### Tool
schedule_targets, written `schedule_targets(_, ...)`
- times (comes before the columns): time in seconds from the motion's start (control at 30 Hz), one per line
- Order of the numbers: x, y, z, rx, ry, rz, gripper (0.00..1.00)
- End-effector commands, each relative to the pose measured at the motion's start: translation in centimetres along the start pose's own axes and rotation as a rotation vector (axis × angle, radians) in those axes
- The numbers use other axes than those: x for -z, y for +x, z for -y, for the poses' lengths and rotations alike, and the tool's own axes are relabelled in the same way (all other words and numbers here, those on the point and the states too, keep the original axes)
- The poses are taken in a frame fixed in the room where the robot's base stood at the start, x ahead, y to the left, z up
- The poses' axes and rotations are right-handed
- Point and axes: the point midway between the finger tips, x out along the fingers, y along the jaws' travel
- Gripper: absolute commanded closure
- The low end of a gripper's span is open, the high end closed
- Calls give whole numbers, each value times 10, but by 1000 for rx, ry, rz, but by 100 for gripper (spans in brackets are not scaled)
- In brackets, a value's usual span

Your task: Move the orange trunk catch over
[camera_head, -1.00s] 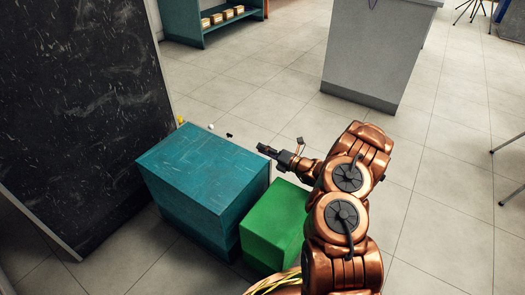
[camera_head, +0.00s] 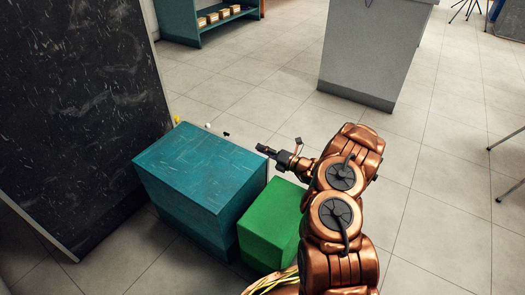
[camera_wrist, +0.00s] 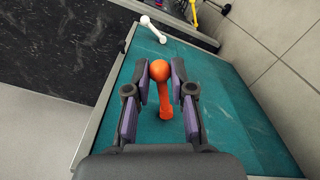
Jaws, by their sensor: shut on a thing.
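The orange trunk catch (camera_wrist: 164,98) is a lever with a round knob, on a side face of the teal trunk (camera_wrist: 232,110). In the wrist view its knob is between the two fingers of my gripper (camera_wrist: 160,80), which is shut on it. The catch's lever runs from the knob toward the bottom of the picture. In the head view my gripper (camera_head: 264,151) is at the far right corner of the teal trunk (camera_head: 200,165), and the orange catch is hidden there.
A white catch (camera_wrist: 153,28) lies farther along the trunk, also seen in the head view (camera_head: 208,125). A yellow piece (camera_head: 177,119) and a black piece (camera_head: 227,134) are in line with it. A green box (camera_head: 270,215) stands beside the trunk, a dark panel (camera_head: 80,110) at left.

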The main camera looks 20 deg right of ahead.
Motion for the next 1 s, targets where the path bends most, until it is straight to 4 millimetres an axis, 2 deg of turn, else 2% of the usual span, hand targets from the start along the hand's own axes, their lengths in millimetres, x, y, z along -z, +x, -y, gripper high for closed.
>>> schedule_targets(0.17, -2, 0, 0, -1, -1, 4, 97)
schedule_targets(0.53, 0, 0, 18, -1, 0, 4, 96)
schedule_targets(1.0, 1, 0, 22, -1, 0, 2, 97)
